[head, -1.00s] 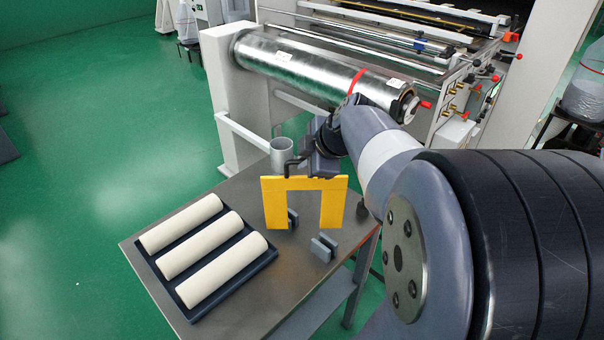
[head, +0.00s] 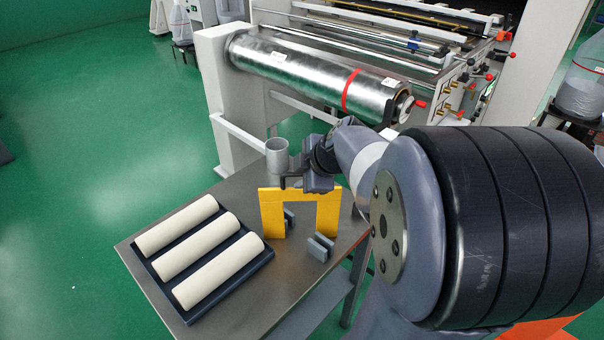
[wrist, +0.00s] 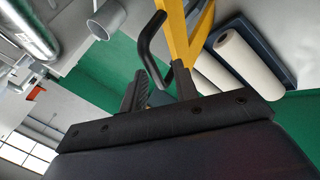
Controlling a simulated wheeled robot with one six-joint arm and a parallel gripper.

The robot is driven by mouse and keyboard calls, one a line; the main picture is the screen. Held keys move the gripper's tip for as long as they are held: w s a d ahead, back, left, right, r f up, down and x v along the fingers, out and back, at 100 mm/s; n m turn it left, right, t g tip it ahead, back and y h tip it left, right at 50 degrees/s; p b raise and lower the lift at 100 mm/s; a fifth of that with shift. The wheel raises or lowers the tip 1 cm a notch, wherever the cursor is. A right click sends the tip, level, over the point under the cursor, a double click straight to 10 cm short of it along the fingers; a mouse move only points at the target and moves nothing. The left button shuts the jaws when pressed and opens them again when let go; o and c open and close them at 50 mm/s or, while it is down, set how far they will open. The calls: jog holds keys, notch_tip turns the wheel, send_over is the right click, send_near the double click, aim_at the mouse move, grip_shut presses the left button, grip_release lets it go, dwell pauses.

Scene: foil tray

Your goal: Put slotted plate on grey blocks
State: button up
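The slotted plate (head: 271,215) is yellow and shaped like an upside-down U. It hangs upright over the table, and its top bar also shows in the wrist view (wrist: 178,35). My gripper (head: 297,182) is at the plate's top edge, shut on a dark bent handle (wrist: 148,45) that appears to belong to the plate. In the wrist view the handle runs in between my fingers (wrist: 160,88). Two small grey blocks (head: 320,248) (head: 289,217) stand on the table by the plate's legs. I cannot tell whether the legs touch them.
A dark tray (head: 262,258) with three cream rolls (head: 190,250) lies on the left of the metal table (head: 240,313). A grey cup (head: 277,158) stands behind the plate. A machine with a large steel roller (head: 310,80) is beyond the table.

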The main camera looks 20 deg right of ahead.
jog(key=shift+r, duration=0.1)
jog(key=shift+s+d+r, duration=0.1)
jog(key=shift+r, duration=0.1)
jog(key=b+v, duration=0.1)
jog(key=v, duration=1)
jog(key=shift+s+r, duration=0.15)
jog(key=shift+s, duration=0.05)
